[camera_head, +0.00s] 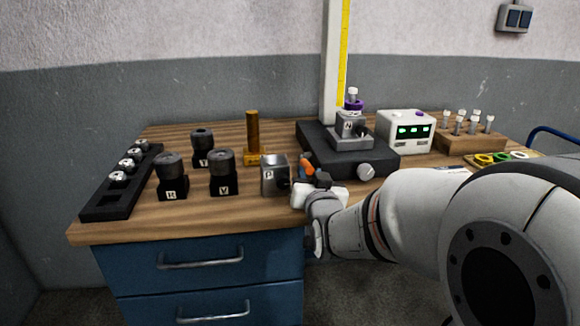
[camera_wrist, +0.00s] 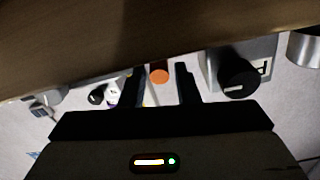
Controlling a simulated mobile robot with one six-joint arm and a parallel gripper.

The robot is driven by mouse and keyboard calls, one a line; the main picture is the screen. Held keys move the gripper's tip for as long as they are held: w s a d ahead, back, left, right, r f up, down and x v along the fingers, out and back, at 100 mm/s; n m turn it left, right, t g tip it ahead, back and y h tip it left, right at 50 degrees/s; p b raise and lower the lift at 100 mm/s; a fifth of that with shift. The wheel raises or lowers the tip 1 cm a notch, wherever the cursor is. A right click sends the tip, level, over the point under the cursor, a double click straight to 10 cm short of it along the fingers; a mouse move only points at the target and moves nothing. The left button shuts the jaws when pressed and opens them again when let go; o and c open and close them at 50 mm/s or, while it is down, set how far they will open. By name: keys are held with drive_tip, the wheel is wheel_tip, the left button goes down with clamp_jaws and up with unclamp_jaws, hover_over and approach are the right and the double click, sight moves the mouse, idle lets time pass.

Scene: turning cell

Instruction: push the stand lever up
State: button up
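An orange-ended part (camera_head: 306,161), which looks like the stand lever, shows just beyond my gripper (camera_head: 309,179) in the head view, in front of the dark stand base (camera_head: 330,158). Its round orange end (camera_wrist: 159,75) also shows in the wrist view, between the two black fingers of my gripper (camera_wrist: 160,80). The fingers are apart, with a gap visible on both sides of the orange end. I cannot tell whether either finger touches it. The rest of the lever is hidden.
A grey block marked P (camera_head: 274,176) with a black knob (camera_wrist: 238,77) stands close beside my gripper. Black cylinders V (camera_head: 222,172) and R (camera_head: 171,176) stand to the left. A white display box (camera_head: 407,130) stands behind right. The front left tabletop (camera_head: 160,218) is clear.

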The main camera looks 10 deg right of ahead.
drive_tip(key=shift+w+d, duration=0.1)
drive_tip(key=shift+w, duration=0.75)
drive_tip(key=shift+c, duration=0.4)
clamp_jaws()
